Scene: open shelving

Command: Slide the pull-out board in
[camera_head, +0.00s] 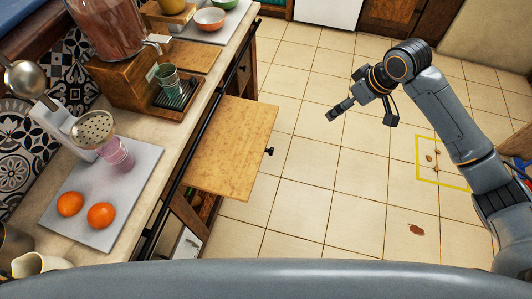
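The pull-out board (232,145) is a light wooden panel that sticks out from under the counter over the floor. A small dark knob (268,151) sits on its outer edge. My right gripper (360,116) is open and empty, over the floor to the right of the board and apart from the knob. My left gripper is not in view.
The counter (120,255) on the left holds a grey board (110,190) with two oranges, a pink cup, a drink dispenser and bowls. A dark rail (190,155) runs along its front edge. Tiled floor (320,195) is open between board and arm. A yellow outline (418,160) marks the floor.

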